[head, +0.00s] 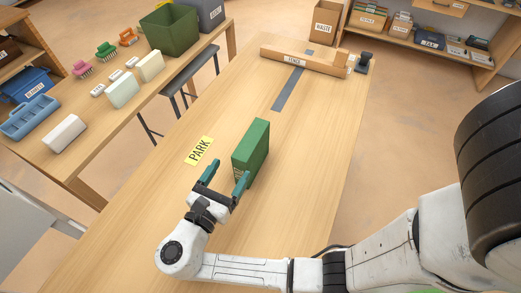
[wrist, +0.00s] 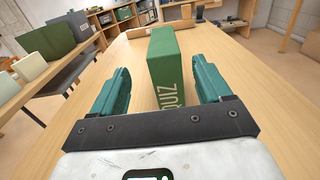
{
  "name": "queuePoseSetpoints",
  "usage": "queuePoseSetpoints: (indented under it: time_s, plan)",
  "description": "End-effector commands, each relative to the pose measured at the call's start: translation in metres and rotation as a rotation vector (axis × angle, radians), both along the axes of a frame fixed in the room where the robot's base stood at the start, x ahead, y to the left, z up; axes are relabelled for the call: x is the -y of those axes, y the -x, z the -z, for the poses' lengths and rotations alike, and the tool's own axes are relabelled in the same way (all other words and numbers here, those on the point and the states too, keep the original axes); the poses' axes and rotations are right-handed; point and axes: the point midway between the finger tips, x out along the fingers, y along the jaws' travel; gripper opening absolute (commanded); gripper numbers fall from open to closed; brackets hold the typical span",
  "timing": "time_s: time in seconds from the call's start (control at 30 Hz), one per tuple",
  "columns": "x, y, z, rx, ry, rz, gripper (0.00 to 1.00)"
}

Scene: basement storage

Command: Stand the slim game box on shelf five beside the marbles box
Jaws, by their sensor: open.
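A slim green box (head: 252,150) stands upright on the wooden table, near the yellow PARK label (head: 199,150). The wrist view shows its narrow near face lettered QUIZ (wrist: 167,72). My gripper (head: 228,170) is open and empty at the near end of this box. In the wrist view its teal fingers (wrist: 160,75) lie to either side of the box, with a gap on both sides. I cannot tell how far the box reaches between them. I cannot make out shelf five or a marbles box in these views.
A cardboard piece marked FENCE (head: 300,60) lies across the far end of the table, near a dark strip (head: 288,89). A side table (head: 95,135) at left holds brushes, boxes and a green bin (head: 170,30). Shelving (head: 480,67) with several boxes stands back right.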

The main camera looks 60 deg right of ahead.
Motion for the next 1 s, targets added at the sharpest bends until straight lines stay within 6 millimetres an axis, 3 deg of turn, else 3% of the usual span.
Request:
queuePoseSetpoints:
  time_s: [0.2,0.47,0.7,1.0]
  plan:
    - [0.035,0.001,-0.001,0.001,-0.003,0.006,0.78]
    - [0.053,0.001,0.000,0.002,-0.004,0.005,0.78]
    - [0.087,0.003,0.001,0.003,-0.003,0.007,0.78]
    - [0.099,0.002,0.002,0.003,-0.004,0.002,0.78]
